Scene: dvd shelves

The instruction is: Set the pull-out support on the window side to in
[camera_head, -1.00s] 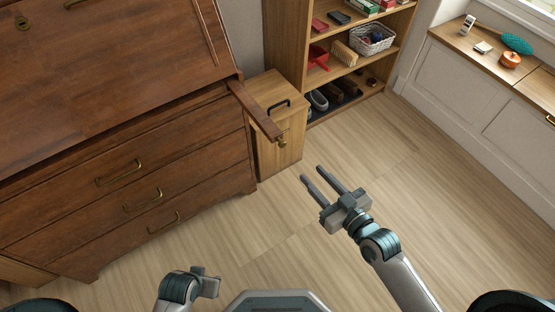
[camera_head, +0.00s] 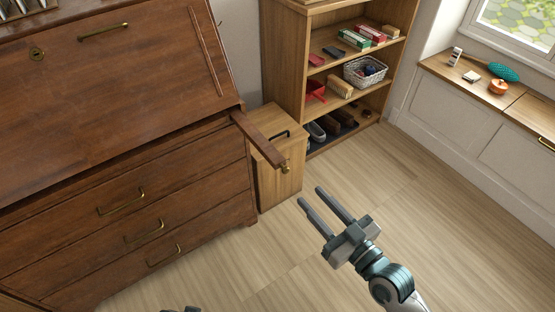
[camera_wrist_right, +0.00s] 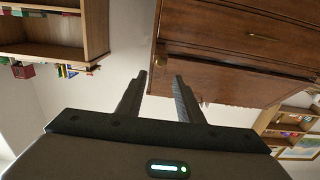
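The window-side pull-out support (camera_head: 258,140) is a dark wooden bar sticking out from the right side of the brown drop-front desk (camera_head: 110,110). A small brass knob (camera_head: 284,168) is on its front end. My right gripper (camera_head: 309,195) is open and empty, in front of and a little right of the knob in the head view, apart from it. In the right wrist view its fingers (camera_wrist_right: 160,78) are spread with nothing between them, and dark wooden furniture fills the upper right. Only a sliver of my left gripper (camera_head: 181,309) shows at the bottom edge.
A small wooden cabinet (camera_head: 275,190) with a black handle stands beside the desk under the support. Behind it is a shelf unit (camera_head: 288,60) with a basket (camera_head: 366,72). A window bench (camera_head: 470,85) runs along the right. The floor (camera_head: 400,190) between is clear.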

